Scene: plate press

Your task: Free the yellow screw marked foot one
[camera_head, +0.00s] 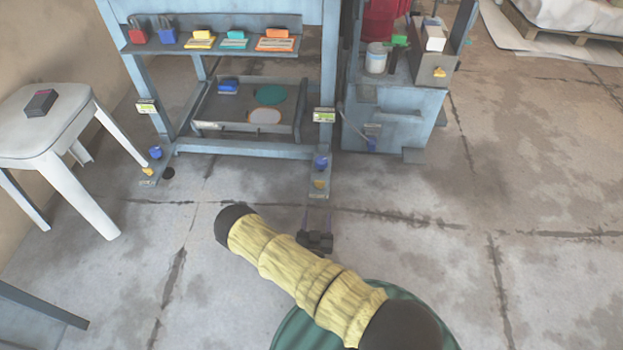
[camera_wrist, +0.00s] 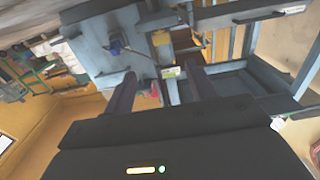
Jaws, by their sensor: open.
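Two small yellow screws sit low on the blue press frame. One yellow screw (camera_head: 148,171) is at the left foot, the other yellow screw (camera_head: 320,184) at the right foot. Each has a blue part above it, the left one (camera_head: 155,153) and the right one (camera_head: 321,162), and a small plate below. The plates' lettering is too small to read, so I cannot tell which is foot one. My gripper (camera_head: 317,214) is open and empty, just in front of the right foot and apart from its screw. Its two dark fingers also show in the wrist view (camera_wrist: 162,84).
A blue cabinet (camera_head: 390,120) stands right of the frame. A white stool (camera_head: 65,108) with a dark box (camera_head: 40,103) is at left. The frame's shelf (camera_head: 215,48) holds padlocks and coloured blocks; a tray (camera_head: 205,125) lies below. The floor in front is clear.

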